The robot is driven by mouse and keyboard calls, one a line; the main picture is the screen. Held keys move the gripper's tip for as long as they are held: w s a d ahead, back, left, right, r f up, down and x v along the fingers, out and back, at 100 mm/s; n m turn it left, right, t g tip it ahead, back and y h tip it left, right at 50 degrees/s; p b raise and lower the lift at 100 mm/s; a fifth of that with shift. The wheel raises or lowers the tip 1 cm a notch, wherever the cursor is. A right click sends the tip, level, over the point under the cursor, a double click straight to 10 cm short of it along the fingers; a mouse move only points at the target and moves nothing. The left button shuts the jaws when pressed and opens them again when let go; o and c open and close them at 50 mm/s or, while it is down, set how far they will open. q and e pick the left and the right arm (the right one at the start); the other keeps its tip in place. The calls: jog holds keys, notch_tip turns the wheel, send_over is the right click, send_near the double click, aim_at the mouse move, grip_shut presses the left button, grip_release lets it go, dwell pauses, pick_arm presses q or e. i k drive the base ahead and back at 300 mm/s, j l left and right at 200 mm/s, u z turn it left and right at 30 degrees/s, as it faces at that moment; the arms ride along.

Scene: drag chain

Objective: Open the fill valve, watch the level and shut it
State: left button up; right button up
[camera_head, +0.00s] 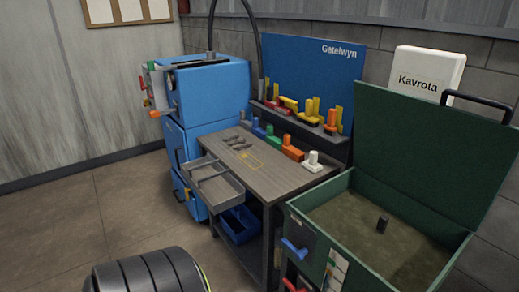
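A green tank (297,209) with its lid (430,150) raised stands at the right. Inside is a murky brown-green surface, which may be liquid, with a small dark cylinder (383,224) upright on it. On the tank's front are a blue lever handle (295,248) and, lower, a red handle (293,286), partly cut off by the frame edge. A pale plate (337,264) with small markings sits beside them. I cannot tell which handle is the fill valve or whether it is open. Neither of my grippers is in view.
A workbench (285,180) with coloured blocks and an open drawer (215,185) stands in the middle. Blue cabinets (215,95) stand behind left. A white Kavrota container (425,70) is behind the tank. A black ribbed round object (145,272) is at the bottom. The left floor is clear.

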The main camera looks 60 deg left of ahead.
aim_at(300, 255)
jog(key=u, duration=1.55)
jog(key=i+j+u, duration=0.25)
jog(key=u, duration=0.15)
jog(key=i+j+u, duration=0.15)
jog(key=u, duration=0.25)
jog(key=i+l, duration=0.05)
jog(key=i, duration=0.05)
